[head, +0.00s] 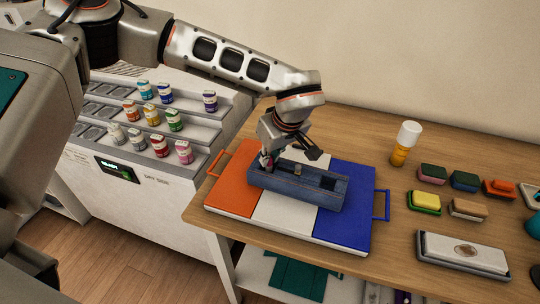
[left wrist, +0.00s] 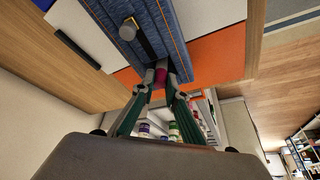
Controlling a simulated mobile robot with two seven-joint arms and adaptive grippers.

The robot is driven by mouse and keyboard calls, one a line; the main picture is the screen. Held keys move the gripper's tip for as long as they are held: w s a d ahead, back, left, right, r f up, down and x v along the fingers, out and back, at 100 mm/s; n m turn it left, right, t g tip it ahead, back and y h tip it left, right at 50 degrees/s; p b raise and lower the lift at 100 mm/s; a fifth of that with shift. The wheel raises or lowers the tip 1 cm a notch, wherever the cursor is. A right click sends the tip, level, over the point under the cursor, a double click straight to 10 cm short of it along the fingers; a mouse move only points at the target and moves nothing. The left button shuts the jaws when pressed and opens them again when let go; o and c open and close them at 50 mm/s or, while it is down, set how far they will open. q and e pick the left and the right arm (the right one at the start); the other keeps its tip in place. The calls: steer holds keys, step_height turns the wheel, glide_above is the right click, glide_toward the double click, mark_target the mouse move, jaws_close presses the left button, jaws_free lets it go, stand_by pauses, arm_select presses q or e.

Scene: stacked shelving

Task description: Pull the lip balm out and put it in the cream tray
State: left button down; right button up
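A dark blue open box (head: 325,193), also in the left wrist view (left wrist: 183,30), stands across flat orange (head: 235,185), cream (head: 284,214) and blue (head: 345,225) panels on the table. I take the middle panel as the cream tray. My left gripper (head: 266,160) points down at the box's left end. In the left wrist view its fingertips (left wrist: 161,80) close in on both sides of a small magenta-ended piece, probably the lip balm (left wrist: 161,73). They appear to touch it, at the box's end. A separate upright cylinder (head: 298,170) stands mid-box. My right gripper is out of view.
A white-capped orange bottle (head: 404,145), several coloured blocks (head: 425,201) and a grey tray with a white block (head: 462,252) are on the right. A stepped rack (head: 150,118) with small jars stands left. Wood between panels and blocks is clear.

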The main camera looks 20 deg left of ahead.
arm_select(q)
steer(key=shift+r+p, duration=0.45)
steer(key=shift+r, duration=0.15)
stand_by(0.8)
steer(key=shift+r+p, duration=0.75)
steer(key=shift+r, duration=1.15)
steer(key=shift+s+f, duration=0.1)
steer(key=shift+s, duration=0.05)
